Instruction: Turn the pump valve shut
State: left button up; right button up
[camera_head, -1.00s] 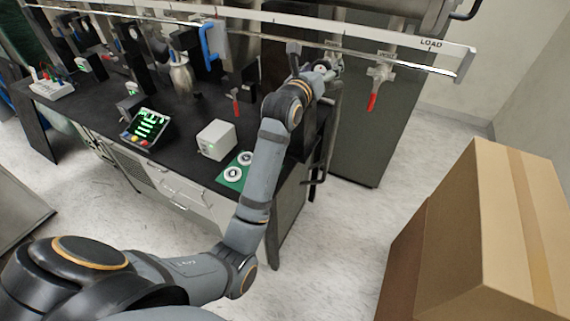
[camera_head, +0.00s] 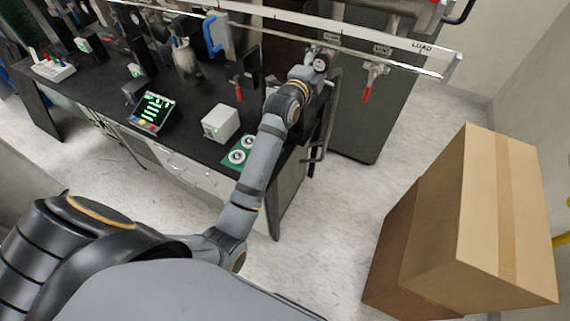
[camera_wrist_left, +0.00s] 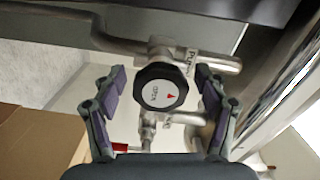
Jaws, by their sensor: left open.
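The pump valve is a black knob (camera_wrist_left: 161,88) with a white face, a red arrow and the word OPEN, on a metal pipe fitting labelled PUMP. It shows small in the head view (camera_head: 321,62) under the long rail. My left gripper (camera_wrist_left: 160,84) is open, with one finger on each side of the knob. Gaps show between the fingers and the knob's rim in the wrist view; depth is hard to tell. In the head view the gripper (camera_head: 314,67) is at the knob and partly hidden by its wrist. My right gripper is not in view.
A vent valve with a red handle (camera_head: 367,94) hangs to the right. A long white rail (camera_head: 400,46) runs above the bench. A black bench (camera_head: 180,110) holds a white box (camera_head: 220,123) and a display (camera_head: 152,112). A cardboard box (camera_head: 480,220) stands at right; floor between is clear.

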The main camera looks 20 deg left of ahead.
pick_arm(q)
jog(key=n, duration=0.5)
jog(key=shift+f+n, duration=0.15)
jog(key=shift+n, duration=0.15)
jog(key=n+b, duration=0.1)
jog(key=n, duration=0.2)
jog(key=shift+d, duration=0.1)
jog(key=n, duration=0.4)
jog(key=shift+f+b, duration=0.1)
jog(key=shift+b, duration=0.2)
jog(key=n+b, duration=0.1)
jog(key=n, duration=0.4)
jog(key=shift+d, duration=0.15)
jog(key=s+b, duration=0.4)
jog(key=s, duration=0.7)
jog(key=s+a+f+g, duration=0.1)
jog(key=s+f+g, duration=0.2)
jog(key=f, duration=0.9)
jog(key=s+a+f+m+g, duration=0.1)
jog(key=s+f+g, duration=0.3)
jog(key=f, duration=0.9)
jog(key=shift+g+p, duration=0.35)
jog(key=shift+g, duration=0.15)
jog(key=shift+s+r, duration=0.1)
